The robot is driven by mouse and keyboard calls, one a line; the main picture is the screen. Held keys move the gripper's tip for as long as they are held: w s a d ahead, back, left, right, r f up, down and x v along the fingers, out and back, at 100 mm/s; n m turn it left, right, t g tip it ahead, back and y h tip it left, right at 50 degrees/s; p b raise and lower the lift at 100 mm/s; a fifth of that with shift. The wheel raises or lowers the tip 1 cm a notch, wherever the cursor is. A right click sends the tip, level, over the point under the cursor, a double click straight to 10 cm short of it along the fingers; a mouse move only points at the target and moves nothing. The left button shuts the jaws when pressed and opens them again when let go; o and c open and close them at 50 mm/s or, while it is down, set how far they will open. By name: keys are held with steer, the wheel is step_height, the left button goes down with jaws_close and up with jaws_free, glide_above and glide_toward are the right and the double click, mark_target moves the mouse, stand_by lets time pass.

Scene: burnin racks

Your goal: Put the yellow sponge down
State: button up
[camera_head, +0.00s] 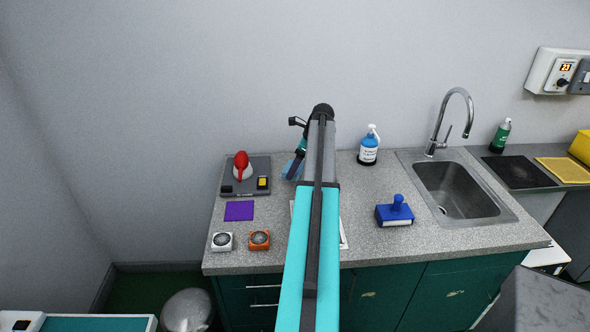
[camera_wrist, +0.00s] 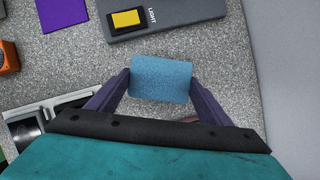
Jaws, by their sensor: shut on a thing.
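My gripper (camera_wrist: 160,86) is shut on a light blue, sponge-like block (camera_wrist: 161,78), with one dark finger at each side of it. The block is blue, not yellow. In the head view, the block (camera_head: 291,169) shows beside my arm, over the back of the counter, right of the grey device. I cannot tell whether it touches the counter. No yellow sponge shows in my gripper. A yellow flat piece (camera_head: 566,170) and a yellow block (camera_head: 581,147) lie at the far right in the head view; I cannot tell whether either is a sponge.
The speckled counter (camera_head: 375,242) holds a grey device (camera_head: 230,187) with a red-topped part, a purple square (camera_head: 239,211), two small dials (camera_head: 260,240), a blue stamp-like object (camera_head: 394,215) and a blue bottle (camera_head: 369,150). A sink (camera_head: 460,190) is at right. My arm hides a tray-like item.

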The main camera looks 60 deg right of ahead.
steer(key=shift+w+d, duration=0.55)
steer(key=shift+d, duration=0.05)
steer(key=shift+f, duration=0.1)
steer(key=shift+f, duration=0.1)
steer(key=shift+f+p, duration=1)
steer(key=shift+f, duration=0.65)
steer(key=shift+f, duration=0.1)
steer(key=o, duration=0.9)
steer(key=shift+o, duration=0.3)
steer(key=b+v, duration=0.3)
steer(key=v, duration=0.9)
